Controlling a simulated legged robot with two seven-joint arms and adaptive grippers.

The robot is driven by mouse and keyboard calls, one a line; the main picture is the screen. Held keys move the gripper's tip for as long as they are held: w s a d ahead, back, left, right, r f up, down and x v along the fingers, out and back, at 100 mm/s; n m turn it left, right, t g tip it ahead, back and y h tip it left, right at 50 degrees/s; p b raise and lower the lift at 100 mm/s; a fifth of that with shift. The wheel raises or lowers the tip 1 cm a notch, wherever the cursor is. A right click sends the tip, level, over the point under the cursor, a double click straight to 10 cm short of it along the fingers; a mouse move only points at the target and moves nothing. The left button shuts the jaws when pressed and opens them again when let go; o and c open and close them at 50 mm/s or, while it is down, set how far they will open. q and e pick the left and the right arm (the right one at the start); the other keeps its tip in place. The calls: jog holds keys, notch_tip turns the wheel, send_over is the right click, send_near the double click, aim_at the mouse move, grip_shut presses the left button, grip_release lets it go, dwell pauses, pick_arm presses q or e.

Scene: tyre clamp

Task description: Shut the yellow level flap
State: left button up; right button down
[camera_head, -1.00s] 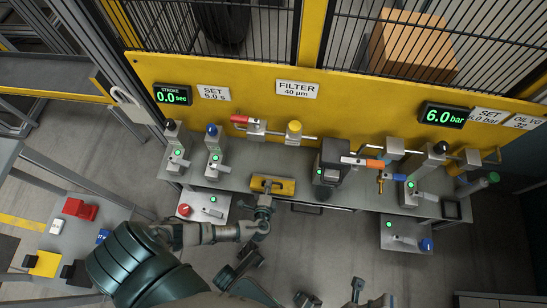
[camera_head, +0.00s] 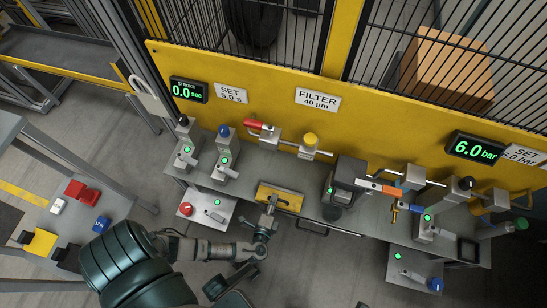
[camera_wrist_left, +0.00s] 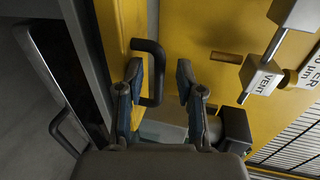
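The yellow flap (camera_head: 280,196) sits at the front of the grey bench, left of the dark block; its exact tilt cannot be told. In the left wrist view a yellow plate (camera_wrist_left: 121,28), seemingly the flap, carries a black bar handle (camera_wrist_left: 155,65). My left gripper (camera_head: 270,207) is at the flap's near side. In the wrist view its two fingers (camera_wrist_left: 158,88) are apart, with the handle's end between them nearer the left finger; no grip shows.
A dark block (camera_head: 348,178) stands right of the flap. Levers with green lights (camera_head: 225,160) stand on the bench (camera_head: 245,180) to the left. A red-knobbed box (camera_head: 205,210) is below them. The yellow wall (camera_head: 270,75) rises behind. A side table (camera_head: 75,215) holds small blocks.

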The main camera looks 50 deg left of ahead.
pick_arm(q)
jog(key=v, duration=1.2)
jog(key=shift+a+f, duration=0.1)
jog(key=shift+w, duration=0.1)
